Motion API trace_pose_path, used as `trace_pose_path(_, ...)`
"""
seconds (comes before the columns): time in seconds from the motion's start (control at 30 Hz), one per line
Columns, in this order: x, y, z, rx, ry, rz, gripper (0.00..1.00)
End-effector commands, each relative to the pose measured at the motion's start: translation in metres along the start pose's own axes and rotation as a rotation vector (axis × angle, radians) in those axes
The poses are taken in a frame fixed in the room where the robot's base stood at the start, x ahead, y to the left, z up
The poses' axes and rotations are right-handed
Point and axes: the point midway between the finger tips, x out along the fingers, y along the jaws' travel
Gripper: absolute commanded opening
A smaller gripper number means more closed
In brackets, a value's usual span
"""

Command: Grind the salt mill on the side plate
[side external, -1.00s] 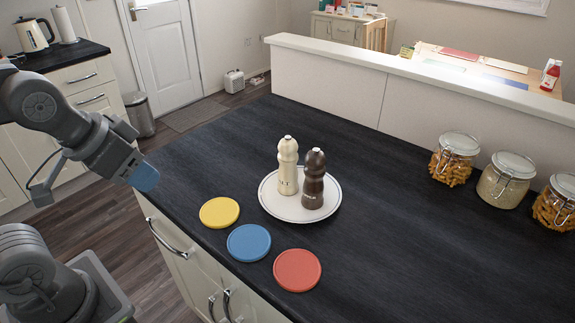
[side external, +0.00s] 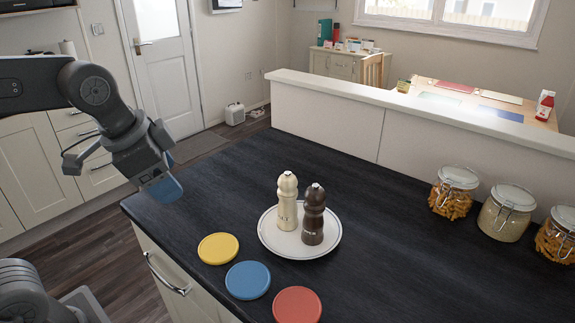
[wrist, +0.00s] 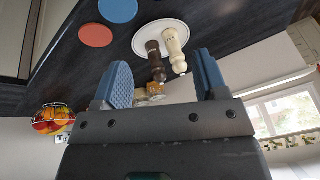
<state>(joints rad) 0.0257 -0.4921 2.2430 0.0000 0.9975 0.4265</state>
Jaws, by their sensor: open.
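A cream mill (side external: 287,203) with lettering on its body stands upright on the left of a white side plate (side external: 268,240). A dark brown mill (side external: 313,216) stands upright beside it on the same plate. The lettering is too small to read fully. My gripper (side external: 163,190) is at the counter's left edge, left of the plate and apart from both mills. In the wrist view, my gripper (wrist: 163,82) has its blue fingers apart with nothing held. There the brown mill (wrist: 154,56) and cream mill (wrist: 173,45) show beyond and between the fingers.
Yellow (side external: 218,248), blue (side external: 248,280) and red (side external: 297,304) coasters lie in front of the plate. Glass jars (side external: 507,212) stand at the right by a low wall (side external: 330,125). A fruit bowl (wrist: 52,118) shows in the wrist view. The counter behind the plate is clear.

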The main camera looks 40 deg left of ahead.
Motion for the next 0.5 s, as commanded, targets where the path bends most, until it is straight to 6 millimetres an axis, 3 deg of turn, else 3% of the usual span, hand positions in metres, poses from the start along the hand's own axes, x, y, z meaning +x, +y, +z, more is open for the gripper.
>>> trace_pose_path(0.03,0.003,-0.006,-0.020,0.125,-0.029,0.020,0.66)
trace_pose_path(0.27,0.026,-0.027,-0.099,0.719,-0.112,0.127,0.66)
trace_pose_path(0.5,0.081,-0.037,-0.167,1.320,-0.140,0.288,0.66)
